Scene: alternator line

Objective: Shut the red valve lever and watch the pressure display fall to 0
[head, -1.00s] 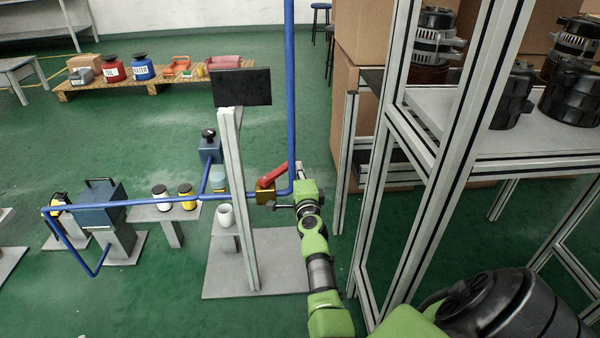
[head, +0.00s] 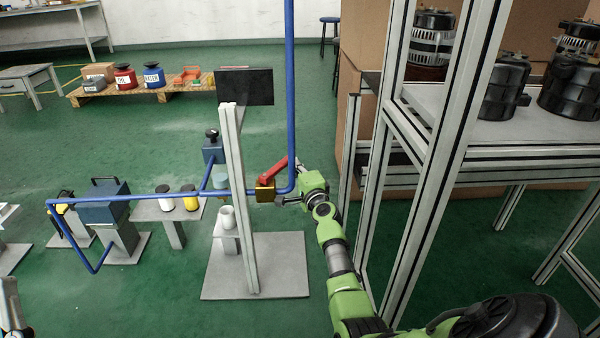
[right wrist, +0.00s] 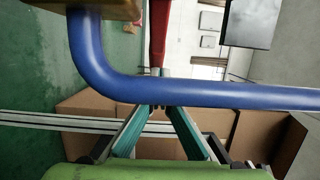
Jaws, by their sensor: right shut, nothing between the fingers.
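The red valve lever (head: 273,172) slants up to the right from the brass valve body (head: 265,192) on the blue pipe. In the right wrist view the lever (right wrist: 158,35) runs down towards my fingertips. My right gripper (head: 298,164) is shut and empty, just right of the vertical pipe by the lever's free end. In the right wrist view its fingers (right wrist: 160,73) converge, partly hidden by the pipe; contact with the lever is unclear. The pressure display (head: 245,86) is a dark panel on a grey post, with no readable figure.
The blue pipe (head: 290,90) rises beside the lever and crosses close to my right fingers. A metal rack (head: 440,150) with alternators stands close on the right. A white cup (head: 227,217) sits on a low stand left of the post. Open green floor lies in front.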

